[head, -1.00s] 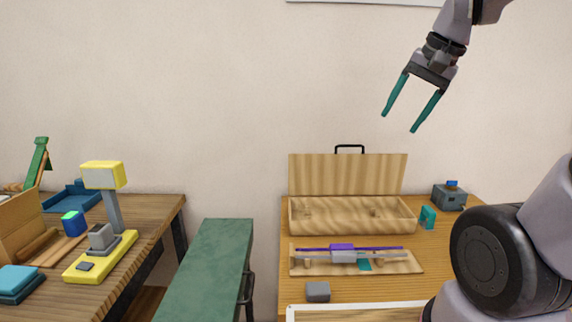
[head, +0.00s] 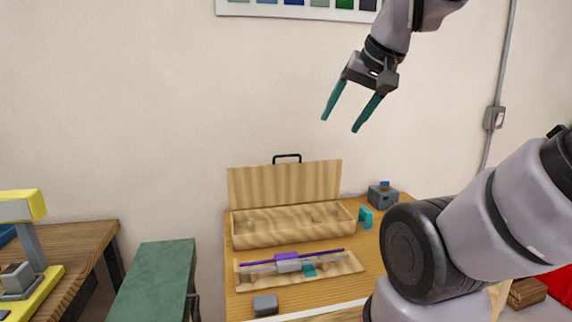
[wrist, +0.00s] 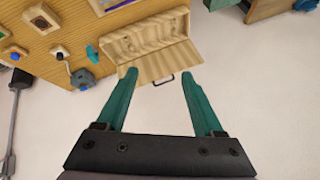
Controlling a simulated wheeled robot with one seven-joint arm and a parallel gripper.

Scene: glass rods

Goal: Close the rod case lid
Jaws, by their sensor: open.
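The wooden rod case (head: 290,235) stands on the right-hand table in the head view. Its lid (head: 285,185) is raised upright at the back, with a black handle (head: 287,157) on its top edge. The case and its lid also show between and beyond my fingers in the wrist view (wrist: 150,62). My gripper (head: 341,125) is open and empty, in the air above and in front of the wall, higher than the lid and to its right. Its two teal fingers (wrist: 166,72) are wide apart and touch nothing.
A wooden rack (head: 345,266) with a purple rod (head: 320,252) lies in front of the case. A grey block (head: 265,305) sits near the front. A teal bracket (head: 365,217) and a grey box (head: 383,196) stand right of the case. A green bench (head: 155,275) is left.

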